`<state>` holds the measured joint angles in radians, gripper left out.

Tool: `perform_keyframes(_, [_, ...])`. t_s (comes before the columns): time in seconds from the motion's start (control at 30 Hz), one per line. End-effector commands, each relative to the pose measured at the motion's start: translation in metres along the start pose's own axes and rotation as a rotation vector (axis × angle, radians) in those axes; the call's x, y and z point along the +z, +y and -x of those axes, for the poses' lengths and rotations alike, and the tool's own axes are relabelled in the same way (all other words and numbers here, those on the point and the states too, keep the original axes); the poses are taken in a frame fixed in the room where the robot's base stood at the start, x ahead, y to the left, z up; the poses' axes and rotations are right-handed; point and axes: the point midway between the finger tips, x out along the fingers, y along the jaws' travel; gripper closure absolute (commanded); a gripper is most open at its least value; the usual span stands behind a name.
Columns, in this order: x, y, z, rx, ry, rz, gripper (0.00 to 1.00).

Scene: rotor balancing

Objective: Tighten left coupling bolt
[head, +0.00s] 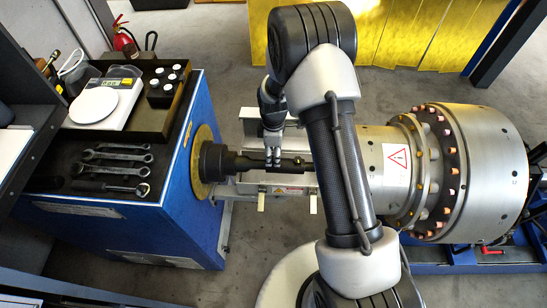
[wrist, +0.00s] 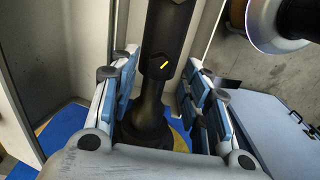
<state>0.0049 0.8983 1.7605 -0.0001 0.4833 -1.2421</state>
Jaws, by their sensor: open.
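In the head view, a black coupling shaft (head: 240,162) runs from the brass disc (head: 203,160) on the blue drive cabinet towards the large silver rotor (head: 490,170). My gripper (head: 273,152) is over this shaft, with its fingers pointing down at it. In the wrist view, my gripper (wrist: 160,92) is open, with blue-grey finger pads on both sides of the black shaft (wrist: 170,25). A dark hexagonal head with a yellow mark (wrist: 163,65) shows on the shaft between the fingers; it looks like a bolt. I cannot tell whether the pads touch anything.
A black tool tray (head: 60,182) with several wrenches (head: 115,155) lies on the blue cabinet (head: 180,225) at left. A scale (head: 110,95) and a box of weights (head: 167,85) stand behind it. My arm hides part of the shaft and rotor. Yellow curtains (head: 400,30) hang behind.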

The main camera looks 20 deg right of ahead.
Motion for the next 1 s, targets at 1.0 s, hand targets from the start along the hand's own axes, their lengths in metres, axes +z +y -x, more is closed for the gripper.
perform_keyframes(1.0, [0.0000, 0.0001, -0.0170, 0.001, 0.000, 0.000, 0.91])
